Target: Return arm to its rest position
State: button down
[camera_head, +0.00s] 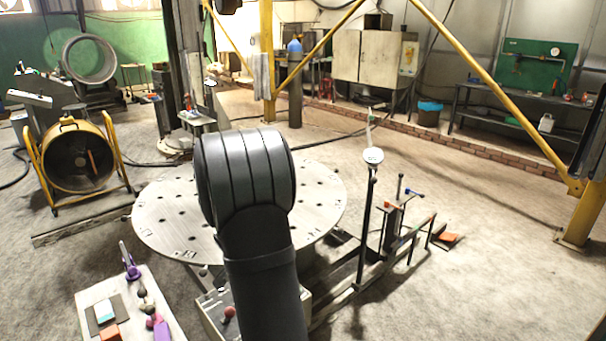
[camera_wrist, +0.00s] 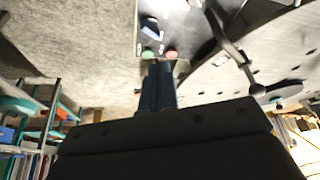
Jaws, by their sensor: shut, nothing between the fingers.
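My gripper (camera_wrist: 158,64) shows in the wrist view with its two dark fingers close together, shut and empty. Its tips lie in line with a green spot and a pink spot at the near edge of a grey panel (camera_wrist: 182,40). I cannot tell how far the tips are from the panel. In the head view my dark, thick arm rises from the bottom middle and bends over the round perforated table (camera_head: 160,216). The gripper itself cannot be made out there.
A small bench (camera_head: 178,327) with several small items stands at lower left in the head view. A thin post with a white disc (camera_head: 373,156) stands right of my arm. A yellow drum fan (camera_head: 78,160) is at left, and a yellow frame (camera_head: 581,215) at right.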

jog(key=x, duration=1.3)
jog(key=shift+s+d, duration=0.15)
jog(key=shift+d, duration=0.1)
jog(key=shift+s+d+f+n+y, duration=0.15)
jog(key=shift+s+f+n, duration=0.4)
jog(key=shift+s+f, duration=0.55)
jog(key=shift+s+a+f+n+y, duration=0.15)
jog(key=shift+s+f+n, duration=0.4)
jog(key=shift+s+f, duration=0.5)
jog(key=shift+s+d+r, duration=0.1)
jog(key=shift+r, duration=0.2)
